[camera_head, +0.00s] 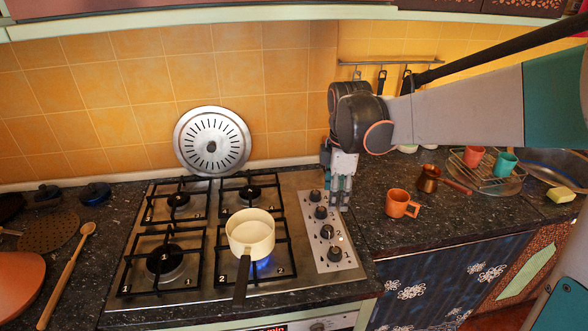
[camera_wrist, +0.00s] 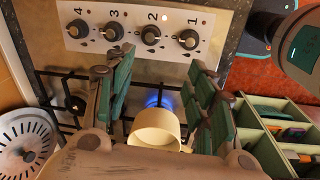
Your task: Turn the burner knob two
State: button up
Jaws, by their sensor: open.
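Burner knob two (camera_wrist: 151,36) is a dark round knob under the label 2, on a light panel with knobs 1, 3 and 4. In the head view knob two (camera_head: 327,232) is third from the back. My gripper (camera_head: 340,200) points down beside the panel's back right edge, near the rear knobs. In the wrist view my gripper (camera_wrist: 158,66) is open and empty, with its green-padded fingers apart. It touches no knob that I can see. A blue flame (camera_head: 265,264) burns at burner 2 under a cream pot (camera_head: 250,233).
A round metal disc (camera_head: 211,141) leans on the tiled wall. An orange mug (camera_head: 401,203) and a copper pot (camera_head: 428,178) stand on the right counter. The pot's dark handle (camera_head: 241,279) points to the front. The counter just right of the knob panel is clear.

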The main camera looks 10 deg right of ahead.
aim_at(328, 227)
jog(key=w+f+n, duration=0.1)
jog(key=f, duration=0.4)
jog(key=w+f+n+g+b, duration=0.1)
jog(key=f, duration=0.4)
jog(key=w+f+n+b, duration=0.1)
jog(key=f, duration=0.5)
jog(key=shift+w+n, duration=0.35)
jog(key=shift+n, duration=0.05)
